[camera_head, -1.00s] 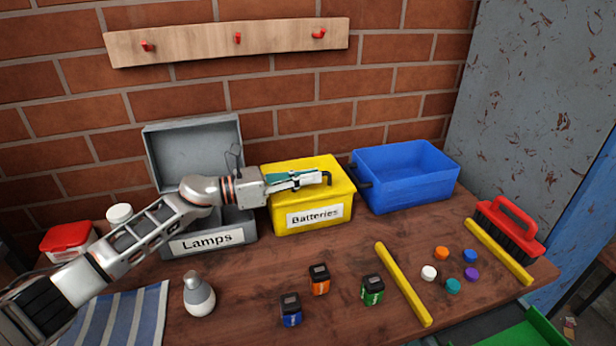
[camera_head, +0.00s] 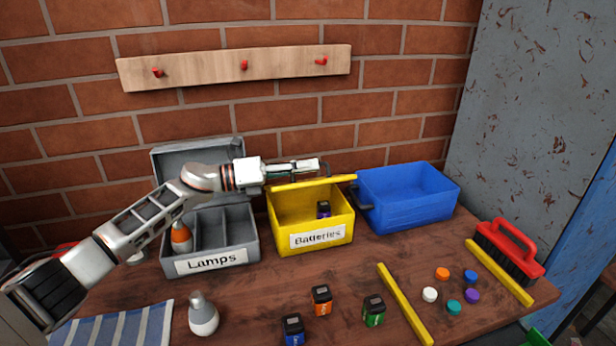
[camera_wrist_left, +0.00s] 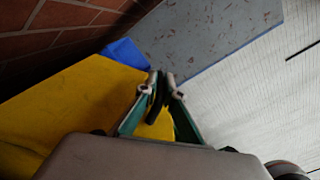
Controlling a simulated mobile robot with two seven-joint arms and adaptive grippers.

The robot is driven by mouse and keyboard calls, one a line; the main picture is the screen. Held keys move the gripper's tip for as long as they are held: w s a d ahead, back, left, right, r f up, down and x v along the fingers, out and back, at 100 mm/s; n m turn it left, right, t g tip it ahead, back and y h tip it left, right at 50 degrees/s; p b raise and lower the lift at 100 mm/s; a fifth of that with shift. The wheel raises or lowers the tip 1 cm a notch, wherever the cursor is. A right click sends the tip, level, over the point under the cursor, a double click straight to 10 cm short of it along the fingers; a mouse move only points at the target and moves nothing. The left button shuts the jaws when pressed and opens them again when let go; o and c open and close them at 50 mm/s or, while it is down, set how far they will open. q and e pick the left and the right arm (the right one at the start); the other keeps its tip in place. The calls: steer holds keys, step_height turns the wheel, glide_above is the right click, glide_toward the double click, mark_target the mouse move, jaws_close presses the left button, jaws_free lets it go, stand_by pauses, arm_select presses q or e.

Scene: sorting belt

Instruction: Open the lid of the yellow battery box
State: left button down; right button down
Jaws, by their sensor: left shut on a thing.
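The yellow battery box (camera_head: 285,229) stands on the table with a "Batteries" label on its front. Its lid (camera_head: 300,184) is raised and tilted back, seen nearly edge-on, and a dark battery (camera_head: 323,209) shows inside the box. My left gripper (camera_head: 322,168) is at the raised lid, shut on its dark handle (camera_wrist_left: 158,95). In the left wrist view the yellow lid (camera_wrist_left: 75,105) fills the left side, beside the fingers. My right gripper is not in view.
The grey lamps box (camera_head: 249,235) is open on the left, with an orange-and-white lamp (camera_head: 181,238) inside. A blue bin (camera_head: 410,200) stands close on the right. Batteries, a grey lamp (camera_head: 203,315), yellow bars and coloured caps lie in front.

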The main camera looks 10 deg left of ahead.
arm_select(q)
steer(key=shift+w+a+r+n, duration=0.15)
steer(key=shift+w+r+n, duration=0.25)
steer(key=shift+n, duration=0.1)
steer(key=c, duration=2.2)
jaws_free()
steer(key=shift+o, duration=0.2)
steer(key=v, duration=1.2)
steer(key=shift+f, duration=0.1)
